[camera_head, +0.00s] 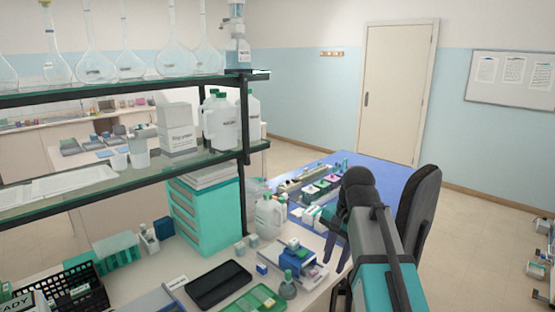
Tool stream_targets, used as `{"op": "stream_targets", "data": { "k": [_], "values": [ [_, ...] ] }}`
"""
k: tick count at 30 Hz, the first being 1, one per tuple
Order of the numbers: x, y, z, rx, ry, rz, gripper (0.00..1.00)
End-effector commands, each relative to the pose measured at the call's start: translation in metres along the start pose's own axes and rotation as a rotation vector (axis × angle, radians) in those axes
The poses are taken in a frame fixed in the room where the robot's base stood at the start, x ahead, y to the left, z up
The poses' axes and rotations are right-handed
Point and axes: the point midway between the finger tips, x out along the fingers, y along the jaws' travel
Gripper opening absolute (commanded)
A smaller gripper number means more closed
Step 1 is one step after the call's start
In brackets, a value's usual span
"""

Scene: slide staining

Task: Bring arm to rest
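My arm rises at the lower right, with a grey and teal link and dark joints. It bends over beside the bench. My gripper (335,257) hangs below the dark wrist, near the right edge of the white bench. Its dark fingers point down and look small and partly merged with the arm, so I cannot tell how far apart they are. I see nothing clearly held in it.
A blue-topped bench (365,170) with staining jars lies behind the arm. A dark chair (418,205) stands close to its right. A blue and white device (292,262), a green tray (255,300) and a black tablet (218,284) lie on the white bench. Glass shelves (120,187) rise at left. Open floor lies at right.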

Motion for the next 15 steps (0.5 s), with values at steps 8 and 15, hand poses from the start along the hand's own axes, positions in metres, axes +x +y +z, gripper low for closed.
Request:
{"op": "stream_targets", "data": {
  "k": [8, 15],
  "values": [
    [0.04, 0.007, 0.002, 0.006, -0.046, 0.043, 0.26],
    [0.098, 0.022, 0.009, 0.016, -0.114, 0.108, 0.26]
  ]
}}
